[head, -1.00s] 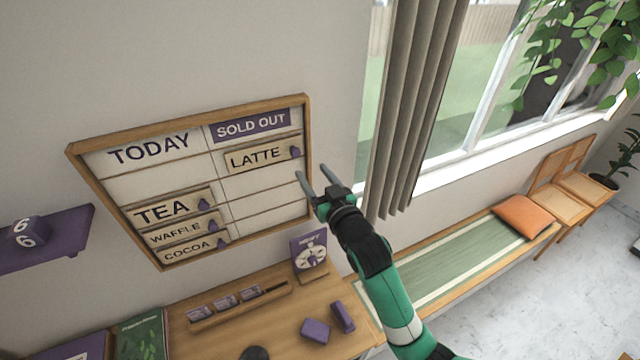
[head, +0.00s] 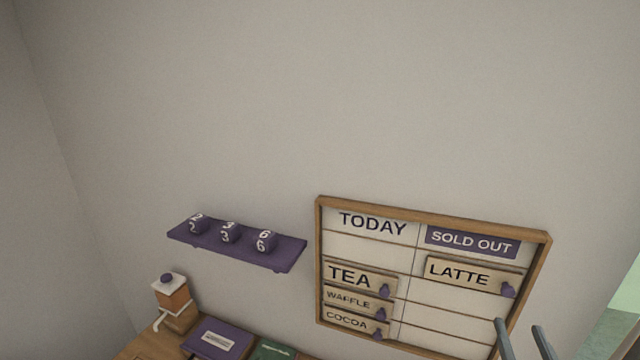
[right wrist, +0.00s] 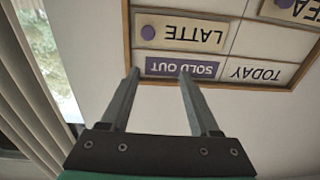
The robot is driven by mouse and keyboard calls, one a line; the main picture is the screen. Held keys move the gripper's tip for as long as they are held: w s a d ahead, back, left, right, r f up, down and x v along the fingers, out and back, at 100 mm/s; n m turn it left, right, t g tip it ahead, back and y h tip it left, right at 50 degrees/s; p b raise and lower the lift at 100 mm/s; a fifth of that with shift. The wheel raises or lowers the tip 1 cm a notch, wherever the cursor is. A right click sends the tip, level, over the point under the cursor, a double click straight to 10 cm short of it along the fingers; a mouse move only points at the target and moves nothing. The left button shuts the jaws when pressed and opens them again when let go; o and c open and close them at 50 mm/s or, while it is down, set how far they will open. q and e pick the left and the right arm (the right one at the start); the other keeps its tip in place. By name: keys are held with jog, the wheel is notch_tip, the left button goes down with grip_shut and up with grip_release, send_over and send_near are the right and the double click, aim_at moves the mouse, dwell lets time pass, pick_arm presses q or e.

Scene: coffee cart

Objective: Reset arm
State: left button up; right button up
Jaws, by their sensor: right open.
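My right gripper (head: 524,340) shows at the bottom right of the head view, with only its two fingers in the picture. They are apart, with nothing between them, and overlap the lower right of the menu board (head: 433,220). In the right wrist view my right gripper (right wrist: 158,75) is open and empty, pointing at the board, which appears upside down. The LATTE plate (head: 470,274) sits under SOLD OUT. The TEA (head: 350,276), WAFFLE (head: 345,298) and COCOA (head: 345,320) plates sit under TODAY. My left gripper is not in view.
A purple shelf (head: 285,253) with numbered cubes (head: 229,233) is on the wall left of the board. Below it are a drink dispenser (head: 174,302), a purple box or book (head: 213,341) and a green book (head: 273,350). The wall above is bare.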

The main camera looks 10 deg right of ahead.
jog(key=a+r+n+t+y+p, duration=0.1)
jog(key=a+r+t, duration=0.1)
jog(key=a+r, duration=0.5)
jog(key=a+r+t+y+p, duration=0.1)
jog(key=a+r+t+y, duration=0.15)
jog(key=r, duration=0.75)
jog(key=a+r+n+t+y+p, duration=0.1)
jog(key=a+r+t, duration=0.25)
jog(key=r, duration=0.55)
jog(key=s+a+r+n+t+y, duration=0.3)
jog(key=s+a+r+y, duration=0.3)
jog(key=r, duration=0.6)
jog(key=shift+s+a+n+p, duration=0.4)
jog(key=shift+s+a+n, duration=0.4)
jog(key=shift+s+a, duration=0.35)
